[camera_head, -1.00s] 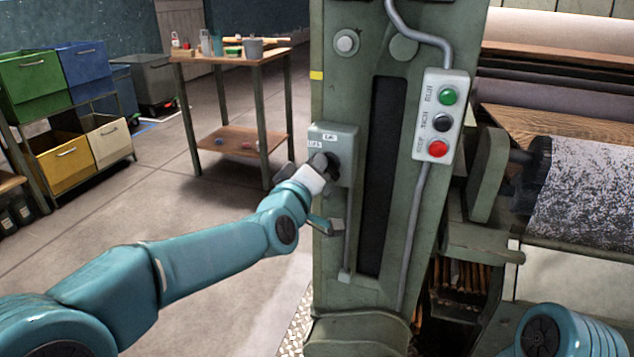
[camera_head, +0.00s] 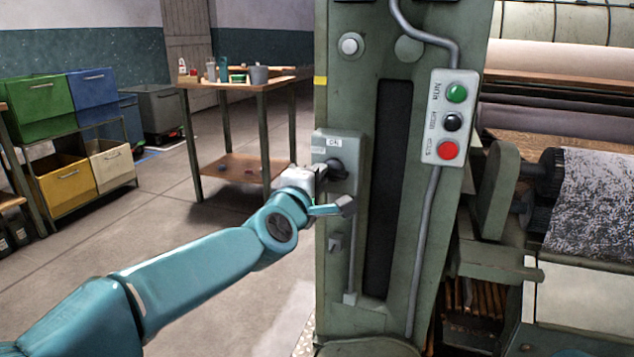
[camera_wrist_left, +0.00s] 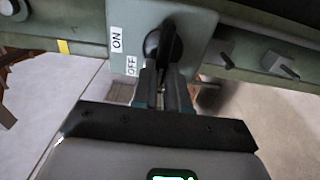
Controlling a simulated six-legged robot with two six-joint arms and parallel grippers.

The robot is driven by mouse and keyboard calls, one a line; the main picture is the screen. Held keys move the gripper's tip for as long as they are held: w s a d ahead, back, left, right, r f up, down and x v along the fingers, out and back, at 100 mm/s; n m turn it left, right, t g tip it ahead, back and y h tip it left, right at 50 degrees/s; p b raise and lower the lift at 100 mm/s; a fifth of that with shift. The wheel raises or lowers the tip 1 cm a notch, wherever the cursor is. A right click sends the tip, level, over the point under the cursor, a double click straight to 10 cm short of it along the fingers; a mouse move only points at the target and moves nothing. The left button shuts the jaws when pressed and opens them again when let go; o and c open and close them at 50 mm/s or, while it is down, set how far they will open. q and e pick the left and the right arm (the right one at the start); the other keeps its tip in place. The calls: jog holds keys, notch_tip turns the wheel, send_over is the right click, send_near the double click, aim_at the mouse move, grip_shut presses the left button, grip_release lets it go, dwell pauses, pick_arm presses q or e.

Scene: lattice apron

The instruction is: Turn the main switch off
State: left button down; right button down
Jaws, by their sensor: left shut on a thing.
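The main switch is a grey-green box (camera_head: 349,147) on the green machine column, with a dark rotary handle. In the left wrist view the box (camera_wrist_left: 199,24) carries an ON label (camera_wrist_left: 117,40) and an OFF label (camera_wrist_left: 132,65). The black handle (camera_wrist_left: 167,38) lies between the fingers of my left gripper (camera_wrist_left: 163,88), which is shut on it. In the head view my left gripper (camera_head: 322,176) reaches the box from the left and partly hides the handle. I cannot tell exactly which label the handle points to. My right gripper is not in view.
A push-button panel (camera_head: 448,118) with green, black and red buttons is right of the switch. A roller (camera_head: 595,200) stands further right. A wooden table (camera_head: 235,88) with small items and coloured bins (camera_head: 60,100) stand behind at left. Open floor lies between.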

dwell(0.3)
pick_arm(q)
jog(key=c, duration=1.1)
grip_release()
jog(key=shift+c, duration=0.2)
jog(key=v, duration=1.6)
jog(key=shift+s, duration=0.2)
